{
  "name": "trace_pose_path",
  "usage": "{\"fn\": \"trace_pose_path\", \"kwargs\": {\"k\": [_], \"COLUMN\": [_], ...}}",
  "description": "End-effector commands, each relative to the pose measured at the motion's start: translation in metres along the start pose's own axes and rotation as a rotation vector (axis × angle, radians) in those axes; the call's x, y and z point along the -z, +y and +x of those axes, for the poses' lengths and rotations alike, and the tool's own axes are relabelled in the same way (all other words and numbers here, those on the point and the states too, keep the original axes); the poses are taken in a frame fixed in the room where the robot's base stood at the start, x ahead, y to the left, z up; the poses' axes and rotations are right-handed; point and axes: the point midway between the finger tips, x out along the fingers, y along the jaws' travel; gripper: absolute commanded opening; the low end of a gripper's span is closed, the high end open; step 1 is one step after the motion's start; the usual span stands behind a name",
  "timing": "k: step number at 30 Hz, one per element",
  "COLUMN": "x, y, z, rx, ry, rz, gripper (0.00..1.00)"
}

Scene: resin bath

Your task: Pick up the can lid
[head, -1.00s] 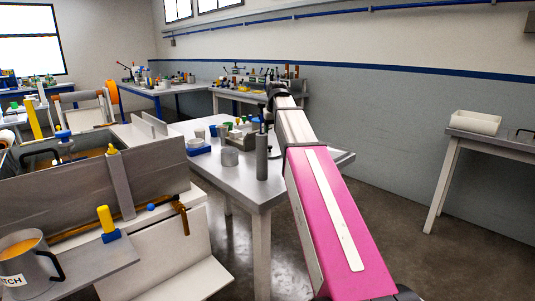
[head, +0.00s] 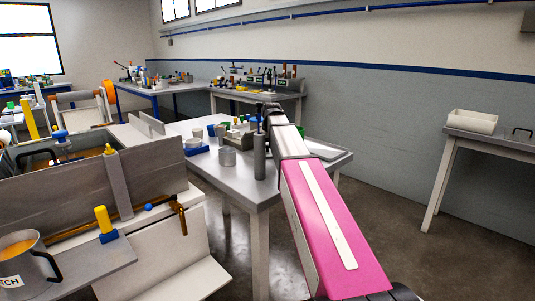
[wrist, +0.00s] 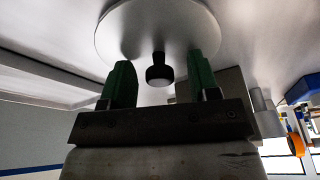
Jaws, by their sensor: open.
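The can lid (wrist: 125,32) is a pale round disc with a black knob (wrist: 159,73) at its middle, seen in the wrist view. My gripper (wrist: 161,64) is open, with one green finger on each side of the knob. The knob shows between the fingers, and gaps are visible on both sides. I cannot tell how far down the fingers reach along it. In the head view my arm covers the spot, and I cannot make out the lid there.
The grey table (head: 235,186) holds a grey cylinder (head: 259,157), a light can (head: 227,157), a blue-based dish (head: 194,147) and a box of small items. In the wrist view a grey block (wrist: 226,82) stands close behind the right finger. A white tray (head: 472,122) is on the right table.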

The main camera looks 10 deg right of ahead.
Motion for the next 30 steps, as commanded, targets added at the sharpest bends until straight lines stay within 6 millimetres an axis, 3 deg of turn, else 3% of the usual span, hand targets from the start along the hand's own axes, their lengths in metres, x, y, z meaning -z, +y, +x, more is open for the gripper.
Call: {"fn": "trace_pose_path", "kwargs": {"k": [2, 7, 20, 26, 30], "x": [0.000, 0.000, 0.001, 0.006, 0.013], "y": [0.000, 0.000, 0.000, 0.000, 0.000], "z": [0.000, -0.001, -0.004, -0.020, -0.041], "rx": [0.000, 0.000, 0.000, 0.000, -0.001], "ry": [0.000, 0.000, 0.001, 0.001, 0.003], "rz": [0.000, 0.000, 0.000, 0.000, 0.000], "gripper": [0.56, 0.04, 0.03, 0.03, 0.03]}}
